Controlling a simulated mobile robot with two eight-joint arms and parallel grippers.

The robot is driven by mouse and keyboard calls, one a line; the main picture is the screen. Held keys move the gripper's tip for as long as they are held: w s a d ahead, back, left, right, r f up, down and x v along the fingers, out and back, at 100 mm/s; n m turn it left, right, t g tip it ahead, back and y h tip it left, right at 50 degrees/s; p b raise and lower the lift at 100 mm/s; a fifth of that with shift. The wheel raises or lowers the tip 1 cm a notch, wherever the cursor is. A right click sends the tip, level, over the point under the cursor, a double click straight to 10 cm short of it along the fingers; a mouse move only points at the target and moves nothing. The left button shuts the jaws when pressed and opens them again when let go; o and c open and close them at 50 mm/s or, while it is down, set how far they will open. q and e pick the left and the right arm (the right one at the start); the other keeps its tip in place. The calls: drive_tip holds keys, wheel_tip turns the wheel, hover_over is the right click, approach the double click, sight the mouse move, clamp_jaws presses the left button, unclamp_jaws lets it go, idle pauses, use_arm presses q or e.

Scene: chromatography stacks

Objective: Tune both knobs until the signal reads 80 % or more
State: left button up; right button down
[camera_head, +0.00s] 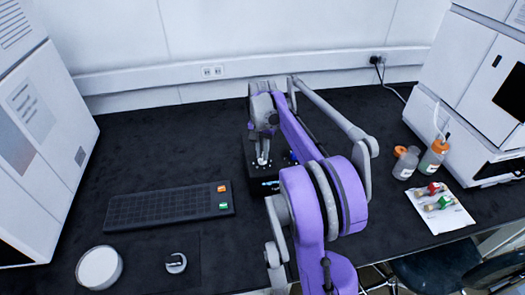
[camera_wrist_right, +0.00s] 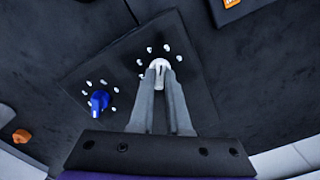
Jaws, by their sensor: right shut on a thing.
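A dark tuning box (camera_head: 250,150) stands on the black bench, with a small lit display (camera_head: 270,186) on its front edge that is too small to read. The white knob (camera_wrist_right: 159,65) sits inside a ring of white dots on the box's top. My right gripper (camera_head: 263,161) is shut on it from above; its two fingers show on either side in the right wrist view (camera_wrist_right: 161,88). The blue knob (camera_wrist_right: 99,101), with its own ring of dots, stands free; it also shows in the head view (camera_head: 292,157), partly behind my right arm. My left gripper is not in view.
A round white dish (camera_head: 100,267) and a small metallic item (camera_head: 176,263) are at front left. Bottles (camera_head: 405,164) and a white sheet with vials (camera_head: 450,217) stand right. Large white cabinets flank the bench.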

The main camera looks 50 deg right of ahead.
sight(262, 156)
drive_tip(key=n+p, duration=0.1)
drive_tip(key=n, duration=0.2)
drive_tip(key=shift+n, duration=1.6)
drive_tip(key=shift+p, duration=0.3)
drive_tip(key=c, duration=0.9)
unclamp_jaws()
wheel_tip(262, 156, up, 11)
drive_tip(key=shift+f+p, duration=0.1)
drive_tip(key=shift+p, duration=0.3)
drive_tip(key=shift+a, duration=0.1)
